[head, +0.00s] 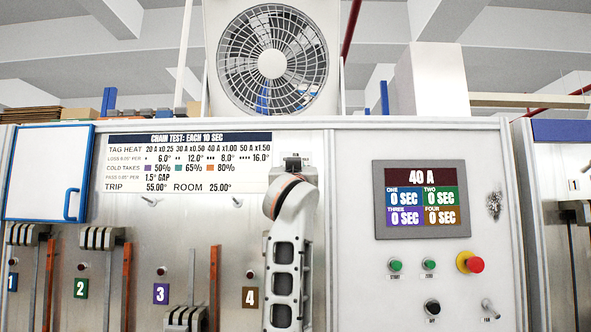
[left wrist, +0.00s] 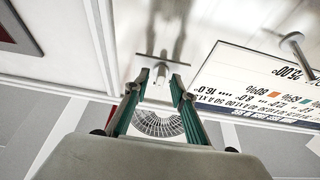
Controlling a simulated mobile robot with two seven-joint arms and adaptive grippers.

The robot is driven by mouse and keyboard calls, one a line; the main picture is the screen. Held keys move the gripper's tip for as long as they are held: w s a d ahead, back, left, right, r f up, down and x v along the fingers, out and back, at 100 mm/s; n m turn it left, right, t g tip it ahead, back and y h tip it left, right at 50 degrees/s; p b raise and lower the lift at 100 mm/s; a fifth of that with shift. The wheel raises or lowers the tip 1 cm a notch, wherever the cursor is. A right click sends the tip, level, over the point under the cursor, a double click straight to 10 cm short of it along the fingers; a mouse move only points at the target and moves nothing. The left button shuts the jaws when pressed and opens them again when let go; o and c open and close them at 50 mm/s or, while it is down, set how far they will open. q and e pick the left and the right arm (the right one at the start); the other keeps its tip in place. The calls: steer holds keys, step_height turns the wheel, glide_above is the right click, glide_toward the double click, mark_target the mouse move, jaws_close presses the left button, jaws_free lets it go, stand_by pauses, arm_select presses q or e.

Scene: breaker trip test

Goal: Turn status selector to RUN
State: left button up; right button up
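In the left wrist view, a small metal T-shaped handle (left wrist: 161,70), with a crossbar and a short post, stands out from the grey panel. No label on it is readable, so I cannot tell whether it is the status selector. My left gripper (left wrist: 159,82) has its two green fingers apart, one on each side of the post, with gaps showing. In the head view my left arm rises up the middle and hides this spot. A black knob (head: 432,307) and a metal lever (head: 488,308) sit low on the right panel; their labels are too small to read. My right gripper is not seen.
The test chart (head: 185,165) lies left of my arm, with small metal levers (head: 150,201) below it. A display (head: 422,200) reads 40 A above green buttons (head: 395,266) and a red button (head: 474,264). A fan (head: 272,62) stands above the panel.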

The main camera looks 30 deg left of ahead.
arm_select(q)
steer(key=shift+s, duration=0.1)
steer(key=v, duration=1.1)
steer(key=shift+s+d+f, duration=0.2)
steer(key=shift+s+f, duration=0.05)
steer(key=shift+s, duration=0.05)
